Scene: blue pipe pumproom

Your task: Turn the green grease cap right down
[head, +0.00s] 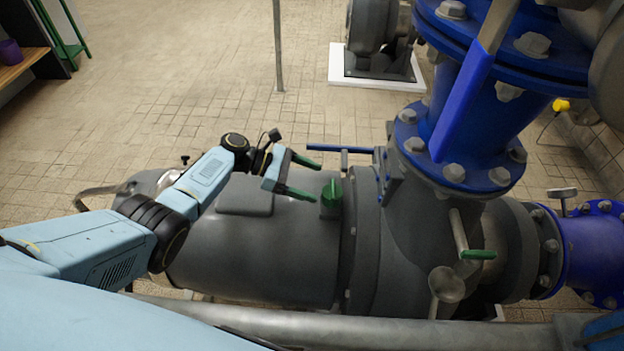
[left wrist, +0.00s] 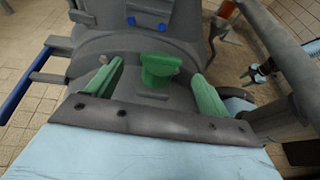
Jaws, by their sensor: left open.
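The green grease cap (head: 331,200) stands upright on top of the grey pump housing (head: 260,245), near its flange. In the left wrist view the cap (left wrist: 160,70) shows a raised ridge on a round body. My left gripper (head: 309,177) is open, just left of the cap in the head view. Its two green fingers point towards the cap. In the left wrist view the cap lies between the finger lines, with a gap on both sides, and no finger visibly touches it. A small light-blue and dark part at the right of that view may be my right arm; this is unclear.
A blue lever (head: 340,149) sticks out behind the cap. A blue valve column (head: 465,125) rises at the right. A green-handled lever (head: 478,254) and a grey funnel (head: 446,285) stand right of the housing. A grey pipe (head: 330,327) runs along the front.

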